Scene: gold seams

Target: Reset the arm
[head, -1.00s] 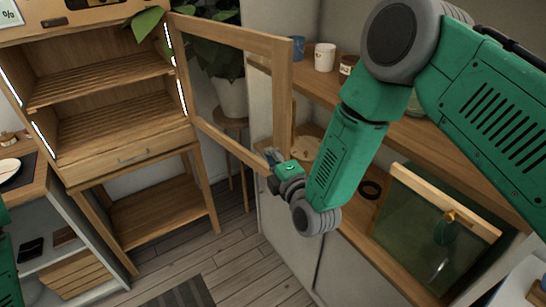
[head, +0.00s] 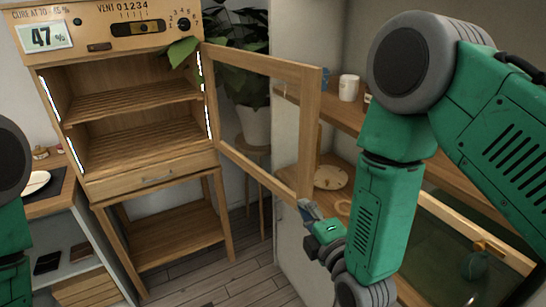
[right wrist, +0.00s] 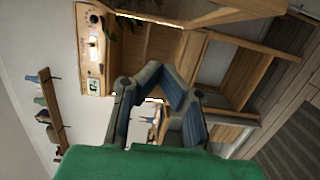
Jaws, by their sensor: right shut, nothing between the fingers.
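My right arm comes in from the right of the head view, and its gripper (head: 307,210) is low, by the bottom corner of the open glass cabinet door (head: 312,130). I cannot tell if it touches the door. In the right wrist view the gripper's two blue-grey fingers (right wrist: 160,100) show bent inward, shut with nothing between them. My left arm shows only as a part at the left edge of the head view; its gripper is out of view.
The wooden cabinet (head: 150,178) stands open with empty slatted shelves and a display reading 47 %. Shelves at right hold a white mug (head: 349,88) and a round board (head: 330,177). A glass-panelled box (head: 450,240) sits below. A plant (head: 245,65) stands behind the door.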

